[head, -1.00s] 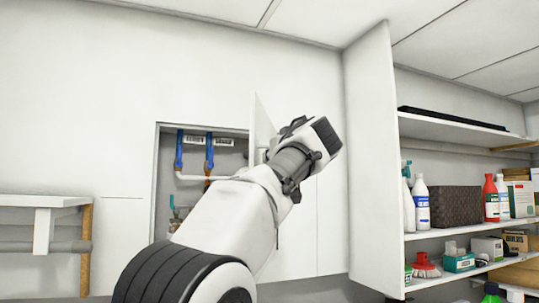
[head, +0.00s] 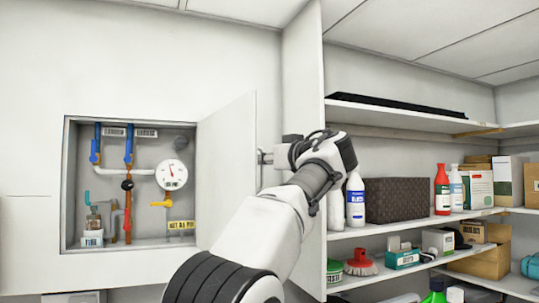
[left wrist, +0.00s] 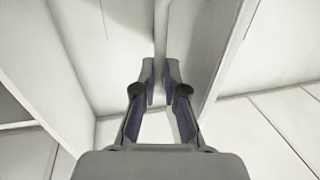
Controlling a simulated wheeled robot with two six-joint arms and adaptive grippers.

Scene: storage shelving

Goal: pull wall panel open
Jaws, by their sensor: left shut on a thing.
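The white wall panel (head: 226,165) stands swung out from the right side of a wall recess (head: 66,190). A small metal handle (head: 265,156) is on its outer face near the free edge. My left gripper (head: 282,150) is at this handle, to the right of the panel. In the left wrist view, the left gripper's fingers (left wrist: 160,85) are closed around a pale grey handle bar (left wrist: 161,35). The head view hides most of the fingers behind the wrist. My right gripper is not in view.
Inside the recess are blue and orange pipes, a round gauge (head: 171,175) and a yellow valve (head: 162,204). A tall white side wall (head: 304,90) of the shelving stands close to the right of the panel. Shelves (head: 400,113) with bottles and boxes extend further right.

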